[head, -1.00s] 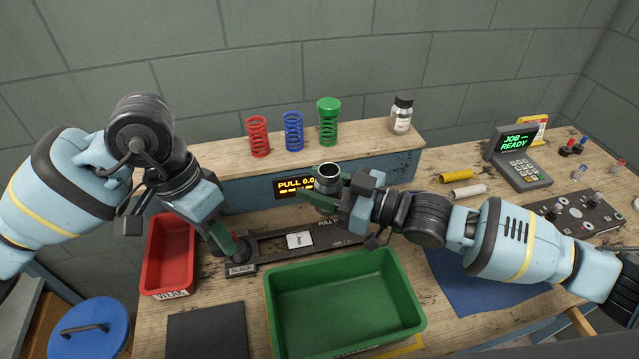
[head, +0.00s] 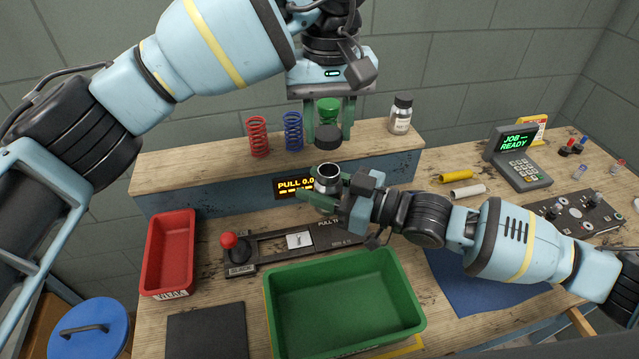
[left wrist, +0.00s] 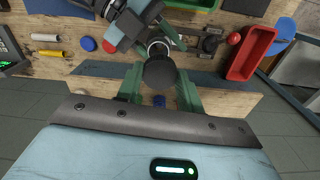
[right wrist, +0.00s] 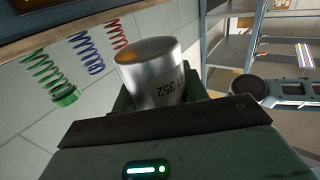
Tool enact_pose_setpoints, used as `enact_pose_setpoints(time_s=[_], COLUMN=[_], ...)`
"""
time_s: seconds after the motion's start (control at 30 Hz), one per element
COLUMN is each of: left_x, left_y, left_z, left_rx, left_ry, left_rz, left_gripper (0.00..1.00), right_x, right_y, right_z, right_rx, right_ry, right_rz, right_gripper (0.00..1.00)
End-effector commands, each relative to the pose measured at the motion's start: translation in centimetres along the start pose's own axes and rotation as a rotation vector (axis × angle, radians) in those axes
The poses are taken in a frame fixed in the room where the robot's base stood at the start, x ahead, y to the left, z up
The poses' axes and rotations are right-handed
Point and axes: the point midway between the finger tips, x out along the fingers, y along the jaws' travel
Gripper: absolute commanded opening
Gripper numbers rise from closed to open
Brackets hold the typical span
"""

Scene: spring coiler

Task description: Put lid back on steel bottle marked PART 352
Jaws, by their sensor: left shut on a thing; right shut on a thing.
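The steel bottle (head: 326,187) is open at the top and upright. My right gripper (head: 328,200) is shut on it above the bench; in the right wrist view the bottle (right wrist: 158,75) shows part of a "PART 352" mark. My left gripper (head: 328,125) is shut on the black lid (head: 327,137). It holds the lid above the bottle's mouth, with a gap between them in the head view. In the left wrist view the lid (left wrist: 160,72) covers part of the bottle's rim (left wrist: 158,46).
Red, blue and green springs (head: 293,132) and a white bottle (head: 401,116) with a black cap stand on the shelf. A green tray (head: 345,300), a red tray (head: 170,255) and a slide fixture with a red knob (head: 229,240) lie below. A keypad terminal (head: 520,160) stands at right.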

Motion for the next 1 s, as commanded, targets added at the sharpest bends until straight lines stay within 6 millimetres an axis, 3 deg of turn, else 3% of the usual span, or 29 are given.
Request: enact_pose_setpoints(time_s=[0.57, 1.0], left_x=[0.0, 3.4], left_y=[0.3, 0.3], left_z=[0.0, 0.1], left_rx=[-0.016, -0.016], left_ry=[-0.002, -0.003], left_rz=[-0.004, -0.004], left_gripper=[0.16, 0.16], right_x=[0.0, 0.0], right_y=[0.0, 0.0], right_z=[-0.1, -0.1], right_rx=[-0.001, -0.001], right_ry=[0.003, 0.003], right_rz=[-0.001, -0.001], right_gripper=[0.03, 0.03])
